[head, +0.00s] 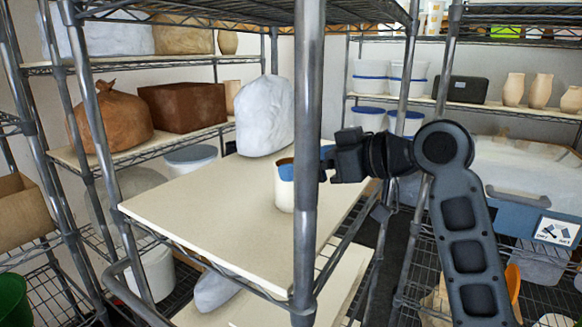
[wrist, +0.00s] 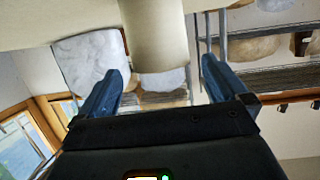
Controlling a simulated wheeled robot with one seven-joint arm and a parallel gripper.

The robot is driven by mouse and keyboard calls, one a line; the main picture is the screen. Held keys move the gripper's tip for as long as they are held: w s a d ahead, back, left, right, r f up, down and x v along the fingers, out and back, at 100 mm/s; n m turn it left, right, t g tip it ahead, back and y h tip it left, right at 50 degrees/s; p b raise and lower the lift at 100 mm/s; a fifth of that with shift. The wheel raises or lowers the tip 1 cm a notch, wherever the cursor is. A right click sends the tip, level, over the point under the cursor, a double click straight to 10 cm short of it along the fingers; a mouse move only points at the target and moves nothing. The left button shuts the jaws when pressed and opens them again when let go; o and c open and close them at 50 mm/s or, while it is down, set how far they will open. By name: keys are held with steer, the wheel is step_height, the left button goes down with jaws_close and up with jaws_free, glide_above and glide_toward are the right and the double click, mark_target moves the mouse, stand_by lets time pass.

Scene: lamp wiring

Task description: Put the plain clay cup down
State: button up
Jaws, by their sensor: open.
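The plain clay cup (head: 284,196), pale cream with a brownish rim, appears to stand upright on the cream shelf board (head: 190,215), partly behind a metal post in the head view. My gripper (head: 290,171) reaches in from the right behind that post. One blue finger shows across the upper part of the cup. In the wrist view, which appears upside down, the cup (wrist: 153,35) lies between the two spread fingers of my gripper (wrist: 164,68), with gaps on both sides. The far finger is hidden in the head view.
A white wrapped bag (head: 264,115) stands on the board behind the cup. The metal post (head: 308,130) rises close in front of my gripper. The left part of the board is clear. Shelves with tubs, vases (head: 540,91) and bags surround the place.

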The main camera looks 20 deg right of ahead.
steer(key=v, duration=0.6)
steer(key=shift+b, duration=0.3)
steer(key=shift+s+d, duration=0.1)
steer(key=shift+s, duration=0.05)
